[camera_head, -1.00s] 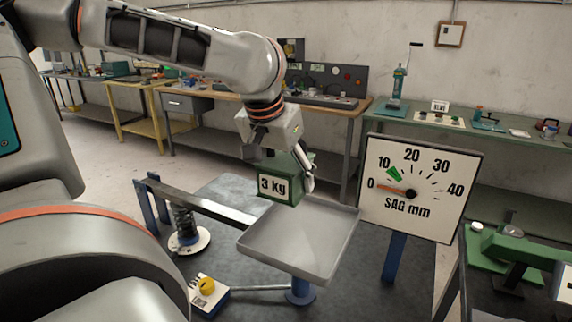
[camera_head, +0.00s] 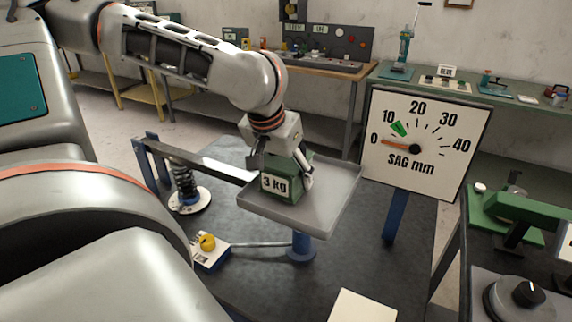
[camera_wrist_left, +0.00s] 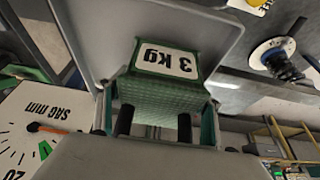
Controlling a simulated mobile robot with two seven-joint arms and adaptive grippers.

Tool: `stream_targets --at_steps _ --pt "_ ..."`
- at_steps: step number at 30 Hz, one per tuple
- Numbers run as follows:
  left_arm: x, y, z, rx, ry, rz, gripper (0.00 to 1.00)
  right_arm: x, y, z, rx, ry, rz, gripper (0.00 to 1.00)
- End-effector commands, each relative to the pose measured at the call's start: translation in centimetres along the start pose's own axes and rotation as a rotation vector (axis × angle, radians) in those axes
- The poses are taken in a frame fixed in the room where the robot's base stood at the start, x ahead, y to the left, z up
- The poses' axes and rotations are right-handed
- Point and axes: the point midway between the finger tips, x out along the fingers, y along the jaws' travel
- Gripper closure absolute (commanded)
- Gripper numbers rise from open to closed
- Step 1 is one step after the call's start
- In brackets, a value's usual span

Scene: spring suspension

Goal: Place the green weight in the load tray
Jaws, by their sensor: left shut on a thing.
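The green weight (camera_head: 284,178), labelled 3 kg, is at the left-back part of the grey load tray (camera_head: 322,207). My left gripper (camera_head: 285,160) is above it and shut on it. In the left wrist view the weight (camera_wrist_left: 160,62) sits between the fingers, with the tray (camera_wrist_left: 90,42) right behind it. I cannot tell whether its underside touches the tray. The right gripper is not in view.
The sag dial (camera_head: 424,142) stands right of the tray, its orange needle near 0. A yellow-knobbed lock block (camera_head: 209,248) lies in front. Benches line the wall.

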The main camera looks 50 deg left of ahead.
Motion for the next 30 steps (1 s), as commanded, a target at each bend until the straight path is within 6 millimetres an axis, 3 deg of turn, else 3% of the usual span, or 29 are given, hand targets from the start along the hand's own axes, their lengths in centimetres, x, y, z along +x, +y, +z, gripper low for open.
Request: stream_targets --at_steps 18,19,20,21,30 --pt "1.0 0.1 -0.1 0.001 0.019 0.001 0.9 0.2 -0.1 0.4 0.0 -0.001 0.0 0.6" --pt "1.4 0.0 0.5 -0.001 0.003 0.0 0.29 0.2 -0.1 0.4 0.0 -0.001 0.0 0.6" --pt "1.4 0.0 0.5 -0.001 0.003 0.0 0.22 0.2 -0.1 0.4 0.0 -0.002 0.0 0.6" --pt "1.3 0.0 0.5 -0.001 0.003 0.0 0.18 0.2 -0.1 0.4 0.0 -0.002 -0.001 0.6" --pt "1.4 0.0 0.5 -0.001 0.003 0.0 0.18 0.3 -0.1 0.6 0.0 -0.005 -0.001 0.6"
